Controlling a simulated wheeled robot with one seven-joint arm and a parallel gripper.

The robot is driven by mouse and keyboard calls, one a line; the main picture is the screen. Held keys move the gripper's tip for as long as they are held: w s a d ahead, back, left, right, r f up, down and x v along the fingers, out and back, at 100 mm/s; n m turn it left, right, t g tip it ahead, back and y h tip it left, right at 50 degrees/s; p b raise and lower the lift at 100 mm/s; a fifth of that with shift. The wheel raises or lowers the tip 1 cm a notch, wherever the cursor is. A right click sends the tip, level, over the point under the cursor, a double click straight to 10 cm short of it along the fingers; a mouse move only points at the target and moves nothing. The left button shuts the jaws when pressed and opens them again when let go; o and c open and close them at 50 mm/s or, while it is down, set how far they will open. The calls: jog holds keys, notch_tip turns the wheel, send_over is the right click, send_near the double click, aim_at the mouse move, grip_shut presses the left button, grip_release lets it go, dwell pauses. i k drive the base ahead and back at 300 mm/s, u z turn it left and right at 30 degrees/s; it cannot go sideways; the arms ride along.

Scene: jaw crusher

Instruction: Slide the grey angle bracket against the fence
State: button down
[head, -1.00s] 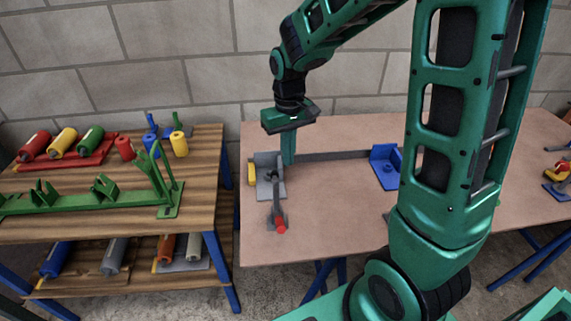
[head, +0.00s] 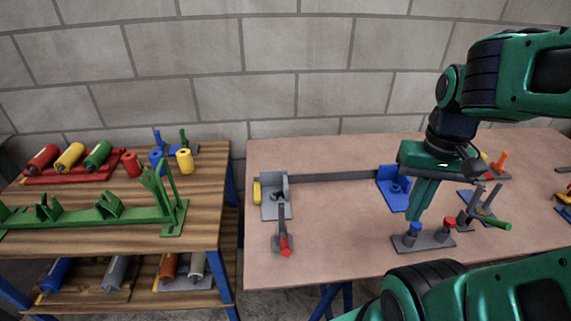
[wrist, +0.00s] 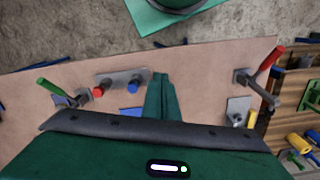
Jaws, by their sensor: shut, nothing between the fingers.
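The grey angle bracket (head: 270,209) stands at the left end of the table. It also shows in the wrist view (wrist: 236,112). The fence (head: 335,177), a long dark grey bar, runs along the back of the table from beside the bracket towards the blue angle bracket (head: 395,190). I cannot tell whether the grey bracket touches the fence. My gripper (head: 414,217) is shut and empty, pointing down, far to the right of the grey bracket, near the blue bracket. Its closed fingers show in the wrist view (wrist: 160,82).
A yellow piece (head: 257,192) sits at the grey bracket's left side. A red-handled clamp (head: 283,235) stands in front. A plate with blue and red knobs (head: 424,242) lies by my fingers, a green-handled clamp (head: 485,213) to the right. The table middle is clear.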

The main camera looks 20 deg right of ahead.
aim_at(272, 181)
jog(key=z, duration=1.9)
jog(key=k, duration=1.05)
jog(key=u, duration=1.35)
jog(key=i, duration=1)
jog(key=u, duration=0.05)
